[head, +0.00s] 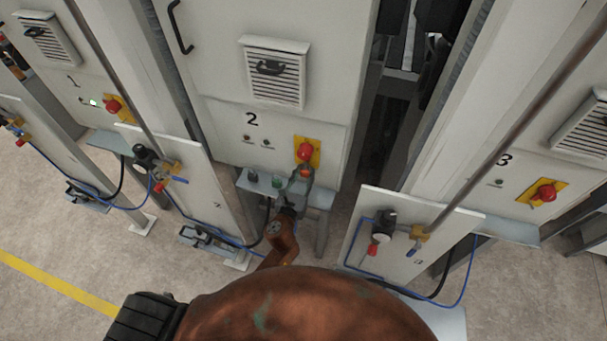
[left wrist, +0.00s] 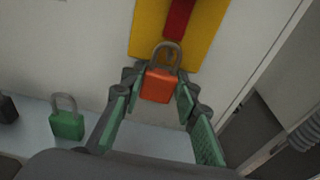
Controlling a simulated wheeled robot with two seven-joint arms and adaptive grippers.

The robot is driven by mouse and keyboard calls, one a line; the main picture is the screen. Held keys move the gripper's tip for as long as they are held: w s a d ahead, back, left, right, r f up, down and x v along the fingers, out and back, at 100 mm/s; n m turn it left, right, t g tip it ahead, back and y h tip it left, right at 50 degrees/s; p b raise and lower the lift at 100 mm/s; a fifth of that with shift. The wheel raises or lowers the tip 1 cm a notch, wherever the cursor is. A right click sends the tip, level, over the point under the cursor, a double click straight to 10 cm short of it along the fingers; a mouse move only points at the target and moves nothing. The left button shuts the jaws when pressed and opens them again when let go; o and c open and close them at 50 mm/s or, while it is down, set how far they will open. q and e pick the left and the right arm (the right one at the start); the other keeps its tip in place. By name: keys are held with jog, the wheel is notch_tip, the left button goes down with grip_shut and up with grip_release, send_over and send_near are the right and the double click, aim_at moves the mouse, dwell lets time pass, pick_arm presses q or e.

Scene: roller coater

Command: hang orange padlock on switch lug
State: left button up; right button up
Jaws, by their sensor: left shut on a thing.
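The orange padlock (left wrist: 158,87) is upright between the fingers of my left gripper (left wrist: 157,78), which is shut on its body. Its grey shackle points up and overlaps the lower part of the yellow switch plate (left wrist: 149,27), below the red switch handle (left wrist: 180,17). I cannot tell whether the shackle is around the lug or only in front of it. In the head view my left gripper (head: 299,184) holds the orange padlock (head: 305,172) just below the red switch knob (head: 305,152) of cabinet 2. My right gripper is not in view.
A shelf (left wrist: 35,135) below the switch holds a green padlock (left wrist: 66,124) and a dark padlock (left wrist: 7,108), left of my gripper. Cabinets 1 and 3 with similar switches stand to either side. A valve panel (head: 398,240) with hoses stands at right.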

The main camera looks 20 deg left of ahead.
pick_arm(q)
jog(key=o, duration=1.2)
jog(key=shift+o, duration=0.7)
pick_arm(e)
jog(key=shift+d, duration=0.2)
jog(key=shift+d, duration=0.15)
